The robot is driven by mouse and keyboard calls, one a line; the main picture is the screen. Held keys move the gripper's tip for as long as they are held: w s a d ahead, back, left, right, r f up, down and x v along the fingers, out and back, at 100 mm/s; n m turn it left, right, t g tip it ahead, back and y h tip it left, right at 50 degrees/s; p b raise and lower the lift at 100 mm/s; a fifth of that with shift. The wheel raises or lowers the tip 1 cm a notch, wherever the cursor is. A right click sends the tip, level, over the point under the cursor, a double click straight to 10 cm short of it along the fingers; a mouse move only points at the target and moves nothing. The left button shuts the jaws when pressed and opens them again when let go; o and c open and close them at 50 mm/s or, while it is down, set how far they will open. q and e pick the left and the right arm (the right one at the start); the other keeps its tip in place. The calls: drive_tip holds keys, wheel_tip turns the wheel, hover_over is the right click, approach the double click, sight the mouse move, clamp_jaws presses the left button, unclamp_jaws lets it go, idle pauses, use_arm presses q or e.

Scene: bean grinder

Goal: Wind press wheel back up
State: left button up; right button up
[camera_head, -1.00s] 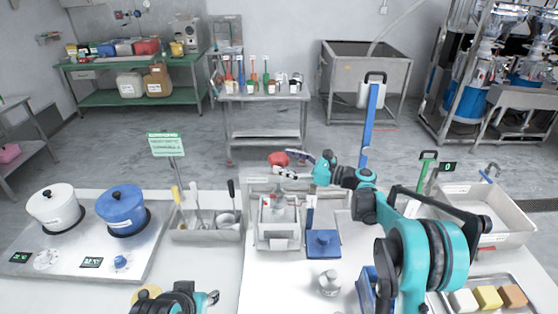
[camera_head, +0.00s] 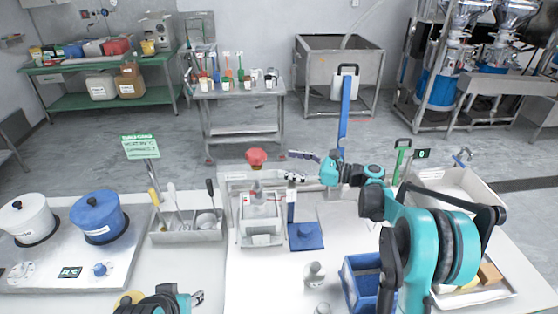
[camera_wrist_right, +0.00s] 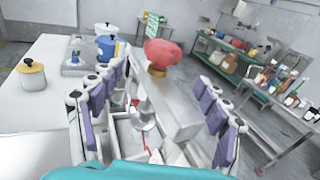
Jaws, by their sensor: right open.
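The press (camera_head: 262,212) is a pale frame standing on the white worktop. Its red wheel (camera_head: 256,157) sits on top. The wheel also shows in the right wrist view (camera_wrist_right: 163,53), above a grey bar of the press, between the two spread rows of fingers. My right gripper (camera_head: 297,167) is open and empty, just right of the wheel in the head view, with a visible gap to it. My left gripper (camera_head: 178,301) is low at the front edge of the picture, partly cut off, and its jaw state cannot be made out.
A blue stand (camera_head: 305,236) is close to the right of the press. A blue bin (camera_head: 362,284) and small metal weights (camera_head: 315,274) are in front. A utensil tray (camera_head: 188,235) and a hotplate with pots (camera_head: 97,215) are on the left.

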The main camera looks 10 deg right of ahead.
drive_tip(key=s+d+f+n+h, duration=0.1)
drive_tip(key=s+f+n+h, duration=0.2)
drive_tip(key=s+n+h, duration=0.75)
drive_tip(key=s+f+n+h, duration=0.3)
drive_tip(key=s+n, duration=0.4)
drive_tip(key=s, duration=0.9)
drive_tip(key=w+a+r+m+t+y, duration=0.1)
drive_tip(key=w+a+r+m+t, duration=0.55)
drive_tip(key=w+r, duration=0.35)
drive_tip(key=w+a+r+m+t, duration=0.5)
drive_tip(key=w+a+r+m, duration=0.25)
drive_tip(key=w+r, duration=0.25)
drive_tip(key=w+f+m+t+h, duration=0.1)
drive_tip(key=w+f+m+h, duration=0.3)
drive_tip(key=m, duration=0.7)
drive_tip(key=m+g+h, duration=0.3)
drive_tip(key=m+h, duration=0.4)
drive_tip(key=m, duration=0.4)
approach(256, 155)
drive_tip(key=w, duration=0.3)
drive_tip(key=shift+w+d+f+n+b, duration=0.1)
drive_tip(key=shift+w+d+n+b, duration=0.2)
drive_tip(key=shift+b, duration=0.1)
drive_tip(key=shift+w+d+f+g, duration=0.1)
drive_tip(key=shift+d+f+g, duration=0.05)
drive_tip(key=shift+f+g, duration=0.15)
drive_tip(key=b+x, duration=0.1)
drive_tip(key=x, duration=0.6)
drive_tip(key=shift+w+b, duration=0.25)
drive_tip(key=shift+b, duration=0.05)
